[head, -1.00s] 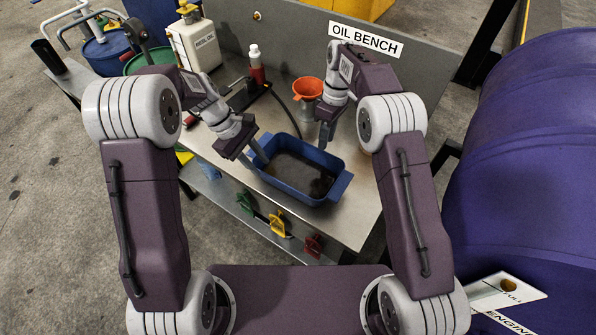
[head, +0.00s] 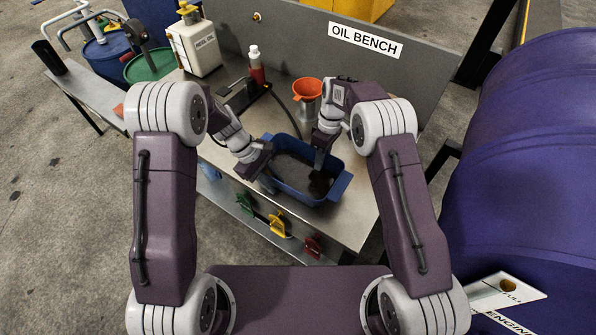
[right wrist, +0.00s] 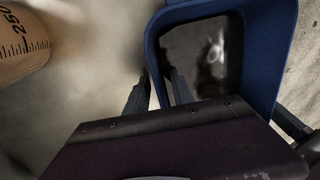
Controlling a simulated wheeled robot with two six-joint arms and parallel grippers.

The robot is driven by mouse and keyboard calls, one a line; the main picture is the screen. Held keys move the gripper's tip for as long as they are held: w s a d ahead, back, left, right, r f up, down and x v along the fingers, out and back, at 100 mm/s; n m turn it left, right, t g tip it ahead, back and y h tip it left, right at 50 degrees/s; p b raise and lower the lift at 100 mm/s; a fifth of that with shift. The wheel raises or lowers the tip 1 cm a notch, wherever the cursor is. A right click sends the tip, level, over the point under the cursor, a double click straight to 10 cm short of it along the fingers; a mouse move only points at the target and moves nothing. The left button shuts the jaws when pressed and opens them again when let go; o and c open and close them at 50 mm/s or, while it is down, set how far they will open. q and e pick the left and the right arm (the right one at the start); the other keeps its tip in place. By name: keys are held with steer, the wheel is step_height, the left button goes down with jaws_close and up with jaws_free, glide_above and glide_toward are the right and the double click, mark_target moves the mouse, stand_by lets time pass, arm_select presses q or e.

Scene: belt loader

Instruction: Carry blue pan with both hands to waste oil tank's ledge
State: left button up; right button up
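The blue pan (head: 300,193) sits on the oil bench with dark oil in it, and it also shows in the right wrist view (right wrist: 284,50). My left gripper (head: 266,184) is at the pan's left end, its fingers pointing down by the end wall. My right gripper (head: 319,165) is at the pan's back wall. In the right wrist view its fingers (right wrist: 160,80) straddle that wall, one outside and one inside the pan. I cannot tell whether either gripper presses on the wall.
An orange funnel (head: 307,89) stands behind the pan. A red bottle (head: 256,70) and white oil can (head: 197,45) stand further back left. A large purple drum (head: 530,150) fills the right side.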

arm_select(q)
jaws_close()
arm_select(e)
jaws_close()
stand_by(1.2)
